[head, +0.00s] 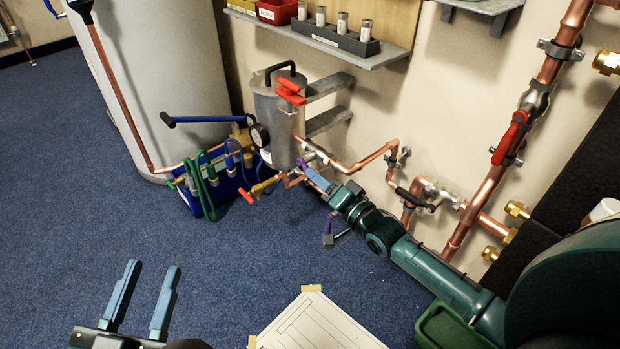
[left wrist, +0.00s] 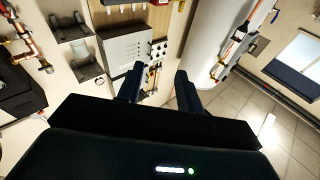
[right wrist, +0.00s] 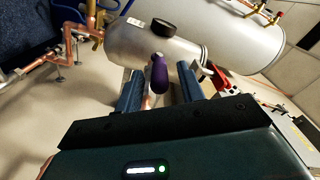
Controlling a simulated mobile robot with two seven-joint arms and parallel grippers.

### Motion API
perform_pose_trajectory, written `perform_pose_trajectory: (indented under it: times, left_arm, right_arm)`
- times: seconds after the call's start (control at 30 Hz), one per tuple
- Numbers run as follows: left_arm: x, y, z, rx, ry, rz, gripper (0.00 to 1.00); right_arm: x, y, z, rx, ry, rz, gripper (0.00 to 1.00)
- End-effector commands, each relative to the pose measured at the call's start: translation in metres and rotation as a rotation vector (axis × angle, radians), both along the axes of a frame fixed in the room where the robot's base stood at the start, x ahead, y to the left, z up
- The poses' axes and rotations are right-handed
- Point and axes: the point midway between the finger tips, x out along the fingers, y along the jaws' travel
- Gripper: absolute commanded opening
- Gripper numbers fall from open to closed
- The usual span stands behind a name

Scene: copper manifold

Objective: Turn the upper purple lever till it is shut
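The upper purple lever (head: 302,165) is on the pipework just below and right of the grey metal cylinder. It also shows in the right wrist view (right wrist: 158,74), between the two blue fingers. My right gripper (head: 310,176) has its fingertips at this lever. In the right wrist view the fingers (right wrist: 160,80) stand apart, one on each side of it, with gaps showing. In the head view the fingers partly hide the lever and its valve. A lower purple lever (head: 328,228) hangs below my right wrist. My left gripper (head: 153,266) is open and empty above the floor.
The grey cylinder (head: 278,115) with a red lever (head: 290,91) stands close behind my right gripper. Copper pipes (head: 357,165) run along the wall on the right. Green hoses (head: 208,190) and a blue crate lie to the left. The blue carpet in the middle is clear.

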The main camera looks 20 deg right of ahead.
Motion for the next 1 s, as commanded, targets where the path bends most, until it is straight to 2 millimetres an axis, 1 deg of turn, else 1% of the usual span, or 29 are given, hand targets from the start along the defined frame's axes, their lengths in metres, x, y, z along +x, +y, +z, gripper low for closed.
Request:
perform_pose_trajectory:
  times: [0.03,0.2,0.37,0.6,0.67,1.0]
  left_arm:
    - [0.0,-0.001,-0.003,-0.01,-0.002,-0.005,0.36]
    - [0.001,-0.002,-0.001,-0.025,-0.014,-0.014,0.36]
    - [0.002,-0.002,0.001,-0.031,-0.023,-0.016,0.36]
    - [0.001,-0.002,0.006,-0.035,-0.03,-0.02,0.36]
    - [0.001,-0.002,0.006,-0.034,-0.031,-0.021,0.36]
    - [0.0,-0.003,0.005,-0.029,-0.03,-0.025,0.36]
  right_arm:
    - [0.01,0.003,-0.002,0.0,-0.003,0.001,0.39]
    - [0.029,0.009,-0.001,0.0,-0.001,0.001,0.39]
    - [0.035,0.012,0.0,-0.001,-0.001,0.001,0.39]
    - [0.036,0.012,0.0,0.0,0.001,0.001,0.39]
    - [0.036,0.012,0.0,0.0,0.001,0.001,0.35]
    - [0.035,0.012,0.0,0.0,0.001,0.001,0.07]
